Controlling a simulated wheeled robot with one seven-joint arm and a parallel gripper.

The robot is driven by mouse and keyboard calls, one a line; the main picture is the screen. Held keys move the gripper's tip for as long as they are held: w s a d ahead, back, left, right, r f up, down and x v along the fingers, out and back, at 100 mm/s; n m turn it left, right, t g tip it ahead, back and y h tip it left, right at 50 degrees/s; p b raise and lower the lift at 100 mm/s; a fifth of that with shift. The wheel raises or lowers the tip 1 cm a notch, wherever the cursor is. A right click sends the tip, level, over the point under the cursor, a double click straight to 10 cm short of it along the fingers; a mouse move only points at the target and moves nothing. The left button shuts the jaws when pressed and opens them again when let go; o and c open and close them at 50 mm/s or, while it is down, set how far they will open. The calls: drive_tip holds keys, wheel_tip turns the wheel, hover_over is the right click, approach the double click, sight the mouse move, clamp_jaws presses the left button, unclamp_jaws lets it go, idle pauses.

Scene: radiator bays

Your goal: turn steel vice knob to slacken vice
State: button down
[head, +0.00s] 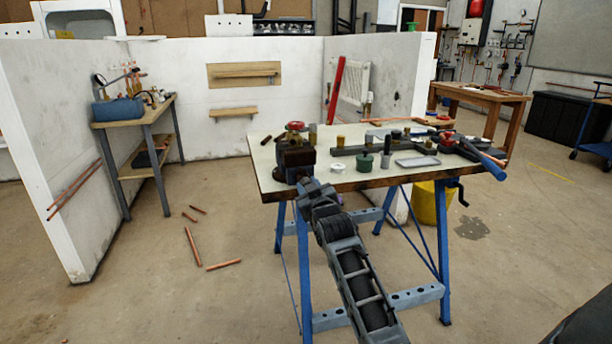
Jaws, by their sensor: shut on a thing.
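The vice (295,157) is a dark brown block with a red part on top. It stands at the front left corner of the workbench (258,165). My arm reaches up from below to the bench's front edge. My gripper (304,184) is at the lower front of the vice, small and dark in this view, and is shut on the steel vice knob. The knob itself is hidden behind my gripper and wrist. The vice jaws are too small to tell how far apart they stand.
The bench top also holds a green-lidded pot (365,162), a white cup (337,167), a grey tray (417,161) and a blue-handled tool (487,165) past the right edge. A yellow bucket (427,203) stands underneath. Copper pipes (193,246) lie on the floor at left.

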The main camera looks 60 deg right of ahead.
drive_tip(key=n+p, duration=0.5)
drive_tip(key=n, duration=0.4)
drive_tip(key=shift+d+r+p, duration=0.1)
drive_tip(key=shift+p, duration=0.25)
drive_tip(key=c, duration=1)
unclamp_jaws()
drive_tip(key=shift+o, duration=0.2)
